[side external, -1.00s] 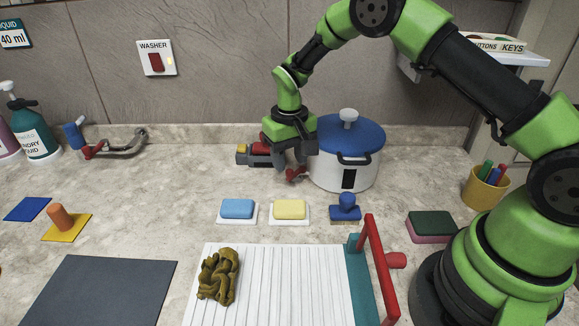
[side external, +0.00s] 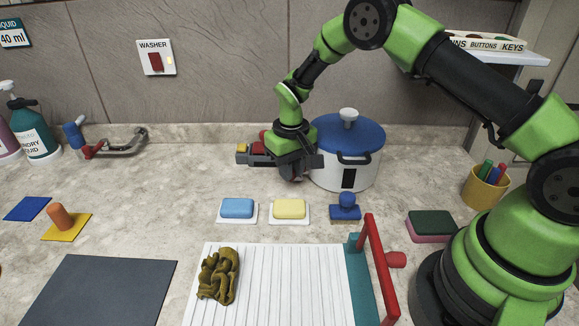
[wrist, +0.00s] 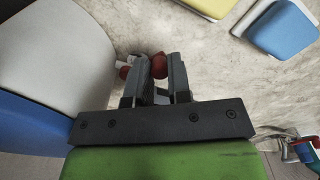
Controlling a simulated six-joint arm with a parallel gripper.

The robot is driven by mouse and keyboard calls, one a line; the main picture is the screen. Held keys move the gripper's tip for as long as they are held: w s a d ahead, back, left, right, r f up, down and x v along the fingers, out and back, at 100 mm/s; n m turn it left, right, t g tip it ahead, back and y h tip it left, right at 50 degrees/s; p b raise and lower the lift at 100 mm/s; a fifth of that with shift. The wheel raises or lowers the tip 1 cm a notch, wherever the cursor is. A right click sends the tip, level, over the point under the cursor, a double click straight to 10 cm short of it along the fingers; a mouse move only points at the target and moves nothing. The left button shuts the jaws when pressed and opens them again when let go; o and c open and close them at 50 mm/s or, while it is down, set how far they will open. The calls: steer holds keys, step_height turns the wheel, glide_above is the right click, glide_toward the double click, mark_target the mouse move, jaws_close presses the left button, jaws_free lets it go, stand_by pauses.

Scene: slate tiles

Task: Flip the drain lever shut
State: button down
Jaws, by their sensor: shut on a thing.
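The white pot (side external: 347,172) with a blue lid (side external: 350,134) stands near the back wall. In the wrist view its white side (wrist: 55,45) fills the left. The red drain lever (wrist: 159,67) shows between my fingertips there, with another red part (wrist: 125,72) beside it at the white spout, close to the pot. My gripper (side external: 293,178) points down just left of the pot and is shut on the lever. In the side view my gripper hides nearly all of the lever, so its angle cannot be told there.
A grey, yellow and red object (side external: 243,153) lies behind and left of my gripper. A blue sponge (side external: 237,208), a yellow sponge (side external: 289,208) and a blue stamp (side external: 345,207) stand in front. The counter to the left (side external: 185,185) is clear.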

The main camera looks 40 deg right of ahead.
steer(key=shift+s+n, duration=0.1)
steer(key=shift+n, duration=0.2)
steer(key=c, duration=1.1)
jaws_free()
steer(key=shift+o, duration=0.2)
step_height(320, 180, up, 10)
